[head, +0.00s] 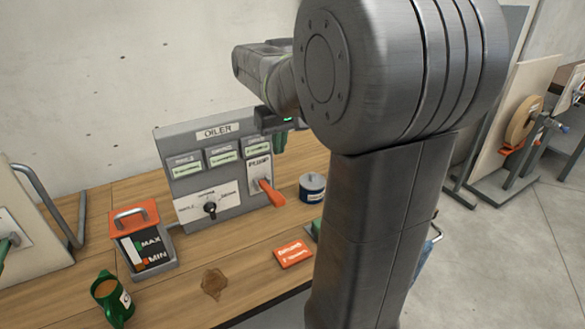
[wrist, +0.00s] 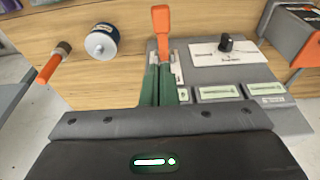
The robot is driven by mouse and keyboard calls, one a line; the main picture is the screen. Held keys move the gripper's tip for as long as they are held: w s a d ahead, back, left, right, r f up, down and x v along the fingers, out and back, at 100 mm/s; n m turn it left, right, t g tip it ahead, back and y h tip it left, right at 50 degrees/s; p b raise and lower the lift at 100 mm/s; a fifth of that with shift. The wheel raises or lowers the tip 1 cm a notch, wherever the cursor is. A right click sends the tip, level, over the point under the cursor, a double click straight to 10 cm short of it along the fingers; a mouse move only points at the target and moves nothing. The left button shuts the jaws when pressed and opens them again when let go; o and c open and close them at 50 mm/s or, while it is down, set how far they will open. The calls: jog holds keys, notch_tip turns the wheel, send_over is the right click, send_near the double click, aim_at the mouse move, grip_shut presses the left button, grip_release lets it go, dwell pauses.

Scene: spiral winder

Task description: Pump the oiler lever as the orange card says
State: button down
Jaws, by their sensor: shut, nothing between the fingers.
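The oiler panel (head: 222,185) stands on the bench, marked OILER. Its orange lever (head: 270,192) sticks out at the lower right and points down and outward. The lever also shows in the wrist view (wrist: 161,20), just beyond my fingertips. My gripper (wrist: 160,68) has its green fingers together with nothing between them, over the panel near the lever's base. I cannot tell whether they touch the lever.
A dark blue tin (head: 312,187) stands right of the lever. A black selector knob (head: 210,207) sits on the panel's lower left.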

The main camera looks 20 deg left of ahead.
jog(key=shift+s, duration=0.15)
dwell(0.3)
jog(key=p, duration=0.1)
send_over(276, 194)
jog(key=f, duration=1.2)
jog(key=shift+s+d+f, duration=0.2)
jog(key=shift+s+d, duration=0.05)
jog(key=shift+d, duration=0.1)
jog(key=shift+f, duration=0.6)
jog(key=shift+s+f, duration=0.1)
